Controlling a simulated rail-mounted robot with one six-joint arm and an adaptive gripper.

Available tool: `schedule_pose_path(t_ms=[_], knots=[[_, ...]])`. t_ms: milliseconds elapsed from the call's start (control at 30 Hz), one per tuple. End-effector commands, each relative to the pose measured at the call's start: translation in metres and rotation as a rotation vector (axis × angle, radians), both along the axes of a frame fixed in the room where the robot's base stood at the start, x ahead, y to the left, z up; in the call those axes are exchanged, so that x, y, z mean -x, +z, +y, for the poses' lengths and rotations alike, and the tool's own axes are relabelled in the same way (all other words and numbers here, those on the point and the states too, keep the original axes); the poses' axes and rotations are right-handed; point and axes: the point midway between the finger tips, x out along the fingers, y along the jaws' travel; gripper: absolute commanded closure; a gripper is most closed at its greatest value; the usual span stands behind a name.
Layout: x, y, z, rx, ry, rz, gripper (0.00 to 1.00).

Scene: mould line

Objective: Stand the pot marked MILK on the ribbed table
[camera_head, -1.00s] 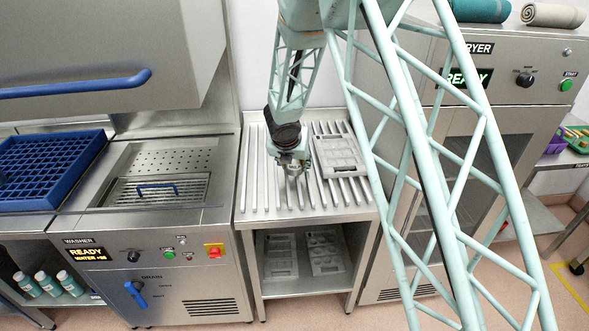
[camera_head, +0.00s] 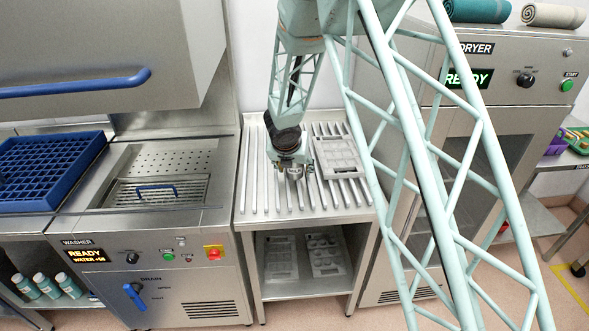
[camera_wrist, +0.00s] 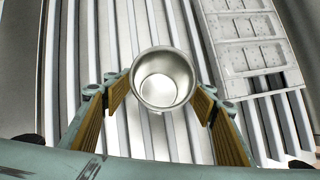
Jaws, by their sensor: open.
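A small round metal pot (camera_wrist: 162,80) shows in the wrist view with its open mouth facing up, over the ribs of the ribbed table (camera_wrist: 60,95). No MILK marking can be read from this angle. My gripper (camera_wrist: 160,98) is open, with one finger on each side of the pot and a visible gap to it. In the head view my gripper (camera_head: 293,172) is low over the ribbed table (camera_head: 252,175), and the pot is hard to make out beneath it.
A grey mould tray (camera_head: 338,157) lies on the ribbed table close right of my gripper. The washer (camera_head: 140,245) stands left, the dryer (camera_head: 500,130) right. Mould trays lie on the shelf below. The table's left side is bare.

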Motion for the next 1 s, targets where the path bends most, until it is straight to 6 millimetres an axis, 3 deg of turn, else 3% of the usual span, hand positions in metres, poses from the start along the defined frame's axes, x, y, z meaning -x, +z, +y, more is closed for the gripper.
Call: schedule_pose_path(t_ms=[467,1000], knots=[[0.003,0.009,0.001,-0.001,0.001,-0.001,0.48],[0.037,0.062,0.005,-0.001,-0.001,0.000,0.48]])
